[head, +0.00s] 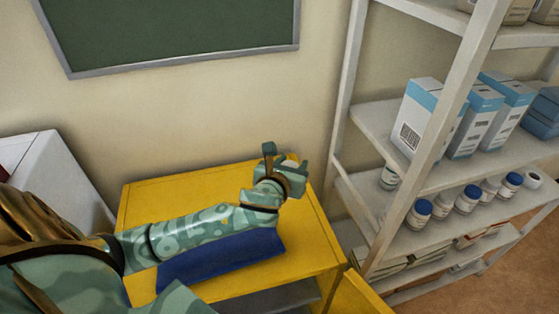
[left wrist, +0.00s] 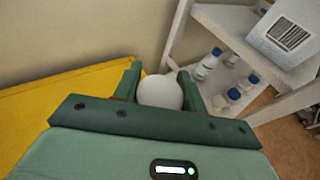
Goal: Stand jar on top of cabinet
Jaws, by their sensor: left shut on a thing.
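The yellow cabinet (head: 150,205) stands against the wall, and its top also shows in the left wrist view (left wrist: 40,110). My left gripper (head: 286,158) is over the right part of the cabinet top. It is shut on a white rounded thing, seemingly the jar (left wrist: 160,92), which sits between the two green fingers in the left wrist view. In the head view the fingers hide most of the jar. I cannot tell whether its base touches the cabinet top. My right gripper is not in view.
A blue folded thing (head: 225,262) lies on the cabinet's front part, below my left forearm. A white shelf rack (head: 372,125) with boxes and blue-capped bottles (head: 468,199) stands close to the right. A yellow panel, seemingly an open door (head: 360,298), sticks out at the front.

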